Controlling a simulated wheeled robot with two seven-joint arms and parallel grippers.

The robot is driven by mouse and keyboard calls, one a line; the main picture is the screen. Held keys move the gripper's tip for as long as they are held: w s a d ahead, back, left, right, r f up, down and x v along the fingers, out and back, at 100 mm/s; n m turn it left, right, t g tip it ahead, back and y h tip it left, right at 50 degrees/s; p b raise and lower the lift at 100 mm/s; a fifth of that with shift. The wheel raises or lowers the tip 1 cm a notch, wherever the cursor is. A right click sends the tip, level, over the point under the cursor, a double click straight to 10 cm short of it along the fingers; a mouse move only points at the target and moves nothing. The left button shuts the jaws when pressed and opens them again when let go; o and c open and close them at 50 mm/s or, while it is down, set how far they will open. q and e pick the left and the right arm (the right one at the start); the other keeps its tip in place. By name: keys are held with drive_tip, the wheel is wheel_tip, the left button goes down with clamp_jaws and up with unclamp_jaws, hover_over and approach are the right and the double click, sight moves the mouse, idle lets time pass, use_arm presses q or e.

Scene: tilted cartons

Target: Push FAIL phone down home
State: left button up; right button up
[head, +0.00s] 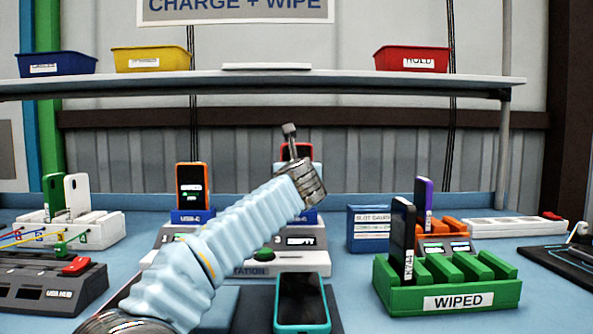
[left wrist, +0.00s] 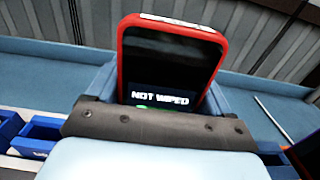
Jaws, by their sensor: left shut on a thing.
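A red-cased phone (left wrist: 170,70) stands tilted in a blue dock (left wrist: 97,85) in the left wrist view. Its dark screen reads "NOT WIPED" with a bit of green below. The phone's red top (head: 297,150) also shows in the head view, behind my gripper. My left gripper (head: 291,142) is shut on the phone; a dark grey pad (left wrist: 155,125) crosses its lower front in the wrist view. The pad hides the phone's lower end, so how deep it sits cannot be seen. My right gripper is not in view.
An orange phone (head: 194,187) stands in a USB-C dock to the left. A teal phone (head: 302,303) lies in front. A green WIPED rack (head: 448,299) holds a dark phone (head: 403,238) at right, with a purple phone (head: 424,201) behind. A white rack (head: 92,235) stands far left.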

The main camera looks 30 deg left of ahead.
use_arm(q)
drive_tip(key=shift+f+b, duration=0.55)
drive_tip(key=shift+f, duration=0.1)
idle(0.4)
